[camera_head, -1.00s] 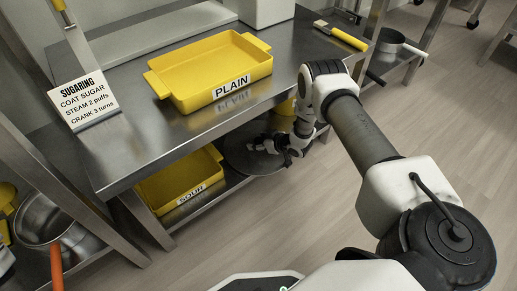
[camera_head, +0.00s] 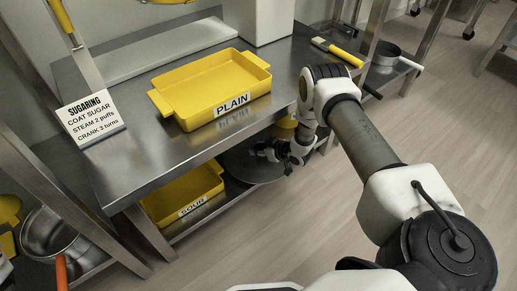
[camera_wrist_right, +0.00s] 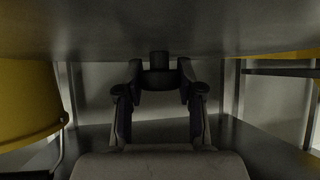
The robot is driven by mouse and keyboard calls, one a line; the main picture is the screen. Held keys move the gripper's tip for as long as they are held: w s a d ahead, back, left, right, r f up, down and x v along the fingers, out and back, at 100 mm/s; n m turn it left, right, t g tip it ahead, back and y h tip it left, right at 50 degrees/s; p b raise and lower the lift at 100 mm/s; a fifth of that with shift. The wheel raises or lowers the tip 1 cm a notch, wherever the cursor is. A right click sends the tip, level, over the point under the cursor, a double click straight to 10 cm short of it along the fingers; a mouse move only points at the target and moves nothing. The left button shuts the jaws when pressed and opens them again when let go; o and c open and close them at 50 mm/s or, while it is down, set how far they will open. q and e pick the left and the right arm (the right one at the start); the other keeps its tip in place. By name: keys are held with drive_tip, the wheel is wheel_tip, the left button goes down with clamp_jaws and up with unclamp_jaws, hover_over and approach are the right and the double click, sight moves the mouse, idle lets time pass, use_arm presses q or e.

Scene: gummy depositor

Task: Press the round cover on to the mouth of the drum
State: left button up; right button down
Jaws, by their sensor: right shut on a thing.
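The round cover, a wide dark grey disc (camera_head: 250,172), shows on the lower level under the steel table in the head view. My right gripper (camera_head: 264,152) is over it. In the right wrist view, my right gripper (camera_wrist_right: 160,92) is shut on a dark knob (camera_wrist_right: 160,59) that joins the broad grey face of the cover (camera_wrist_right: 160,25). I cannot tell whether the cover touches the shelf. No drum mouth can be made out clearly. A yellow round-walled vessel (camera_head: 286,123) is partly hidden behind my right arm; a yellow wall (camera_wrist_right: 25,90) also shows in the wrist view. My left gripper is out of view.
A yellow PLAIN tray (camera_head: 258,77) stands on the steel table (camera_head: 130,165). A yellow SOUR tray (camera_head: 211,178) sits below, close left of the cover. A SUGARING sign (camera_head: 91,112), a yellow-handled tool (camera_head: 340,52) and table legs stand around.

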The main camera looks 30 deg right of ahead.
drive_tip(key=s+a+p, duration=0.2)
drive_tip(key=s+a, duration=0.1)
drive_tip(key=s, duration=0.4)
drive_tip(key=s+a+r+p, duration=0.1)
drive_tip(key=s+a+p, duration=0.1)
drive_tip(key=s, duration=0.5)
drive_tip(key=shift+a+p, duration=0.4)
drive_tip(key=shift+p, duration=0.25)
drive_tip(key=shift+s, duration=0.1)
drive_tip(key=c, duration=1.6)
unclamp_jaws()
clamp_jaws()
